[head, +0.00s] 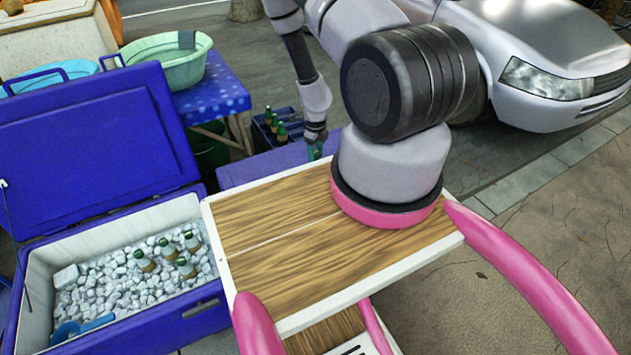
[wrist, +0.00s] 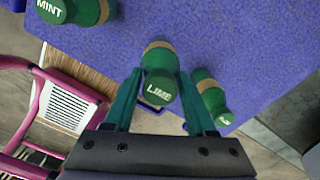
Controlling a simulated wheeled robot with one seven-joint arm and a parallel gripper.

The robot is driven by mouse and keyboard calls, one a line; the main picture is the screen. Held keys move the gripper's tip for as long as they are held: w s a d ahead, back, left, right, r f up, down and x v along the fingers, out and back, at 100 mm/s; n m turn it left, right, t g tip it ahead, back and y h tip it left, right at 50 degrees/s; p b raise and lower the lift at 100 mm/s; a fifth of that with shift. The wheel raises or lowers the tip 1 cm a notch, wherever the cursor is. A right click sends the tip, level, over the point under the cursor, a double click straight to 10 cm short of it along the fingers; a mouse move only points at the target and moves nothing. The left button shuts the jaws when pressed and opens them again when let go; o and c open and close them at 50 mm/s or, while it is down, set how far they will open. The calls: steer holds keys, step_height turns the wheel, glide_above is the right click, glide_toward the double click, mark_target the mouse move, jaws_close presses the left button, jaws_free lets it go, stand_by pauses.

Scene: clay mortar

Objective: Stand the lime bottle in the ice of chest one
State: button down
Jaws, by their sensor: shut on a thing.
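The lime bottle (wrist: 160,84) is green with a tan band, and its cap reads LIME in the wrist view. My gripper (wrist: 160,75) is shut on it, one teal finger on each side. In the head view my gripper (head: 314,151) is low over the blue-purple surface, and the bottle cannot be made out there. An open blue chest (head: 135,335) stands at the left with its lid up. White ice (head: 110,292) fills it, and several green-capped bottles (head: 167,249) stand in the ice. No number shows on the chest.
A mint bottle (wrist: 75,10) and another green bottle (wrist: 210,98) stand near the held one. A dark crate (head: 262,130) holds bottles. My wooden-topped base lies between gripper and chest. A blue scoop (head: 82,328) lies in the ice. A silver car (head: 545,60) stands right.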

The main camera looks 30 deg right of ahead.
step_height(320, 180, up, 14)
steer(key=shift+r, duration=0.2)
stand_by(0.6)
